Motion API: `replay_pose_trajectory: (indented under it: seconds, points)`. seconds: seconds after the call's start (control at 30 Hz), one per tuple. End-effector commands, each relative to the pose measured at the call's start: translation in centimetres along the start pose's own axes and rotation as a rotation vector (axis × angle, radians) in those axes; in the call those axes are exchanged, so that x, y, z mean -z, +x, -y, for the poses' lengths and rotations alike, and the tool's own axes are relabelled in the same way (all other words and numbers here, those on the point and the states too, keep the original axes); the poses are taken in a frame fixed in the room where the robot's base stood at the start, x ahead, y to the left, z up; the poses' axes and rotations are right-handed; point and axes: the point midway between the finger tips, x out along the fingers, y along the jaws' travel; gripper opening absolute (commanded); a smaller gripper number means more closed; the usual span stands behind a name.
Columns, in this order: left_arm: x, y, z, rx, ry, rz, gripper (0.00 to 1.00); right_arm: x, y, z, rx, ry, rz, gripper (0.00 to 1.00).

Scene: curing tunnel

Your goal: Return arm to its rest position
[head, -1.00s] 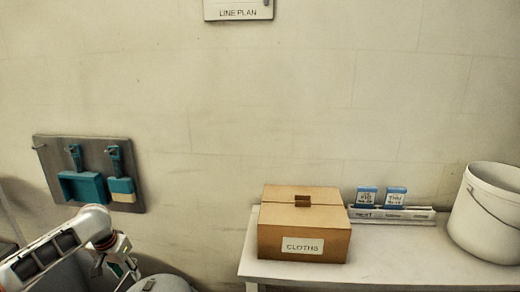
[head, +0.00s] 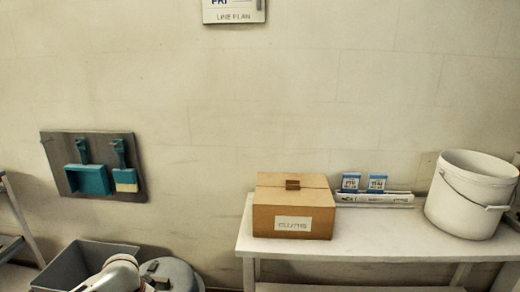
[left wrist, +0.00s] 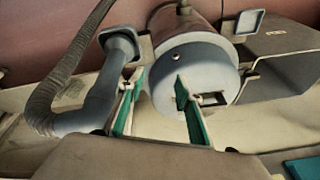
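My left arm shows in the head view only as a pale rounded link (head: 118,274) at the bottom left, in front of a grey bin; its gripper is not visible there. In the left wrist view my left gripper (left wrist: 160,103) has its two green-padded fingers apart, with nothing between them. Behind the fingers is a grey round-ended drum (left wrist: 195,75). My right arm and right gripper are in neither view.
A grey open bin (head: 62,270) and a round lidded drum (head: 178,275) stand at lower left. A white table (head: 350,246) holds a cloths box (head: 293,207), a card rack (head: 375,199) and a white bucket (head: 465,205). A ribbed hose (left wrist: 70,65) shows in the wrist view.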

Motion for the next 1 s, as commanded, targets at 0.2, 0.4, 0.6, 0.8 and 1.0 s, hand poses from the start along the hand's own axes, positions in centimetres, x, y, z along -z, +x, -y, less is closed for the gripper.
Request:
replay_pose_trajectory:
  seconds: [0.2,0.4,0.6,0.8,1.0]
  points:
    - [-3.0,0.8,-8.8,0.002,0.169,-0.092,0.35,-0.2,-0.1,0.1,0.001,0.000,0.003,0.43]
    - [-6.6,-1.1,-13.0,0.068,0.245,-0.171,0.35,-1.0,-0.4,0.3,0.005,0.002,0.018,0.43]
    - [-11.8,-4.7,-13.1,0.196,0.257,-0.191,0.35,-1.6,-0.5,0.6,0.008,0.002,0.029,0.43]
    - [-17.0,-8.3,-11.0,0.327,0.250,-0.147,0.35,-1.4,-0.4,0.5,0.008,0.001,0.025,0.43]
    - [-21.3,-11.4,-9.0,0.427,0.243,-0.083,0.35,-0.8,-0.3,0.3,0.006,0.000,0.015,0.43]
